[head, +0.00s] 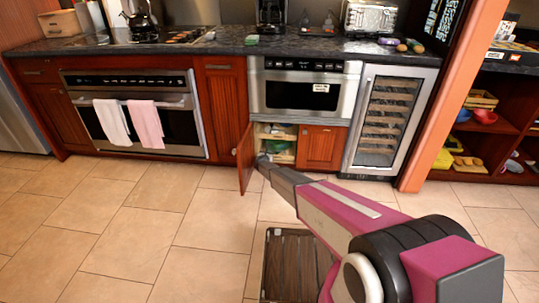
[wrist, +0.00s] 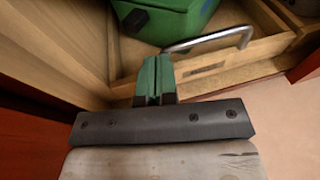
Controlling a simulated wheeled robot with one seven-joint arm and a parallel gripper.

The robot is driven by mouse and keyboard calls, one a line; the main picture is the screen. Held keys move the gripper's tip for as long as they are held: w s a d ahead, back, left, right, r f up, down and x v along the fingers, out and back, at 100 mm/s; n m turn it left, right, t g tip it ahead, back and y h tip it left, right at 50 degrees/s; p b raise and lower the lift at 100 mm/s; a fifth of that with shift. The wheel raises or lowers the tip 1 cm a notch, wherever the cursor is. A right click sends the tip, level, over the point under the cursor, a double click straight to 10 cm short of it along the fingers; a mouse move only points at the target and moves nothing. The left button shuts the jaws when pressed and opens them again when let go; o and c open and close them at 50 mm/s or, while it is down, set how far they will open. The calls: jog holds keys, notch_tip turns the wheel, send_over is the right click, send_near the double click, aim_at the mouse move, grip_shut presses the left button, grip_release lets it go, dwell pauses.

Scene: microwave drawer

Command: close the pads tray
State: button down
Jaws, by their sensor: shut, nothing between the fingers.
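A wooden tray (wrist: 225,62) with a bent metal handle (wrist: 210,40) shows in the wrist view; I take it as the pads tray, though no label is readable. A green object (wrist: 165,18) lies in or behind it. My gripper (wrist: 157,72) has its green fingers together and empty, close to the left end of the handle; contact cannot be told. In the head view my gripper (head: 262,161) is at the opening of the low cabinet (head: 257,130) under the microwave and partly hides what is inside.
The cabinet's wooden door (head: 245,158) stands open, just left of my gripper. A closed wooden door (head: 320,147) is to the right, then a wine cooler (head: 388,115). A dark slatted mat (head: 290,265) lies on the floor. The tiled floor at left is clear.

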jog(key=v, duration=1.3)
jog(key=s+d+r+m+g+h, duration=0.2)
jog(key=s+d+r+m+g, duration=0.1)
jog(key=s+d+r+m, duration=0.55)
jog(key=s+d+r+m+g+h, duration=0.1)
jog(key=s+d+r+m+g, duration=0.35)
jog(key=d, duration=0.65)
jog(key=s+d+r+m+g+h, duration=0.2)
jog(key=s+d+r+m, duration=0.55)
jog(key=s+d, duration=0.2)
jog(key=s+d+r+m+g+y, duration=0.1)
jog(key=s+r+m+g+y, duration=0.1)
jog(key=s, duration=0.7)
jog(key=s+d+r+m+g+y, duration=0.1)
jog(key=s+r+m+y, duration=0.2)
jog(key=s+r+m, duration=0.3)
jog(key=s+d+r+m+g+y, duration=0.2)
jog(key=s+r+m, duration=0.3)
jog(key=s, duration=0.7)
jog(key=shift+s+r+g+y, duration=0.25)
jog(key=shift+s+g+y, duration=0.1)
jog(key=shift+y, duration=0.45)
